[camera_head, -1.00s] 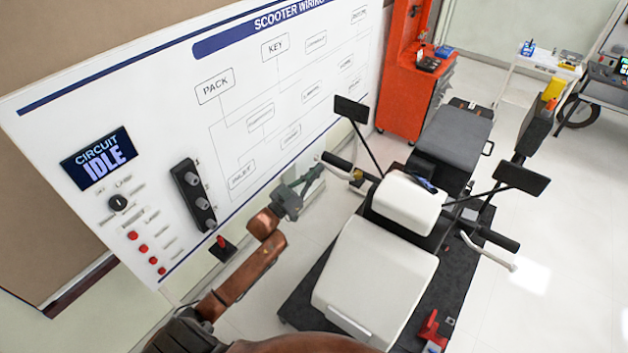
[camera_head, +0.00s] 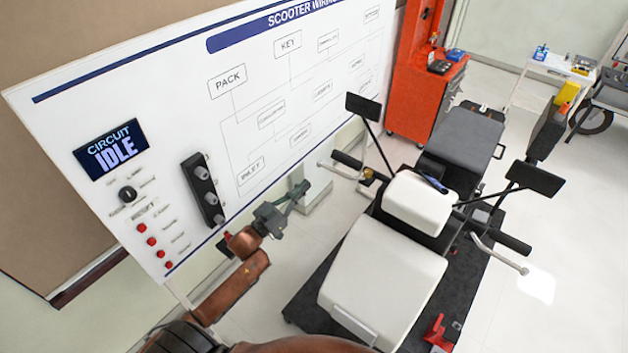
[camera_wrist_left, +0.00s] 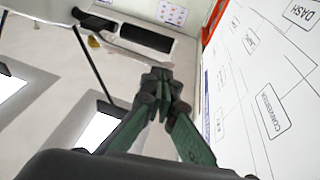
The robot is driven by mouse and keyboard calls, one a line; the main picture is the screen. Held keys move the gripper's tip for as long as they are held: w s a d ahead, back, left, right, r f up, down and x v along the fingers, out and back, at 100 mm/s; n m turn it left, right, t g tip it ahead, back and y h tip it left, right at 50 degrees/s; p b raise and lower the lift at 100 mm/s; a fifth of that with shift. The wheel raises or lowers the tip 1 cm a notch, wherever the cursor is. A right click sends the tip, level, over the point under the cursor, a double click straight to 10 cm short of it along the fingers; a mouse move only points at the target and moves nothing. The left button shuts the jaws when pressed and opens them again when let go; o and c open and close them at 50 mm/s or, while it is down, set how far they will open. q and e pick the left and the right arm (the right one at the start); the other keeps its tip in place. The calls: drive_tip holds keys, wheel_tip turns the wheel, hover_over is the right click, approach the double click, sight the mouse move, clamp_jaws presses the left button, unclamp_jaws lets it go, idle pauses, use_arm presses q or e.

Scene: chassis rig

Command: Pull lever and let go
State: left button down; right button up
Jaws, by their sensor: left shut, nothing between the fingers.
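The scooter's left handlebar has a black grip (camera_head: 347,160) with a pale brake lever (camera_head: 338,172) beside it. The other brake lever (camera_head: 500,255) runs beside the right grip (camera_head: 514,243). My right gripper is out of view.
The white wiring board (camera_head: 130,95), its display reading "CIRCUIT IDLE", stands close left of my arm. A small black piece (camera_head: 225,243) is partly hidden behind my arm. Mirrors (camera_head: 363,107) stick up from the scooter (camera_head: 385,275). An orange cabinet (camera_head: 425,85) stands behind.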

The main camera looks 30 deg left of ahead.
use_arm(q)
drive_tip(key=v, duration=0.3)
drive_tip(key=shift+s+a+b, duration=0.1)
drive_tip(key=shift+s+b, duration=0.2)
drive_tip(key=shift+b, duration=0.05)
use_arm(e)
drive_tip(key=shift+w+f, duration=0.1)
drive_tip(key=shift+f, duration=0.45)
use_arm(q)
drive_tip(key=shift+f, duration=0.1)
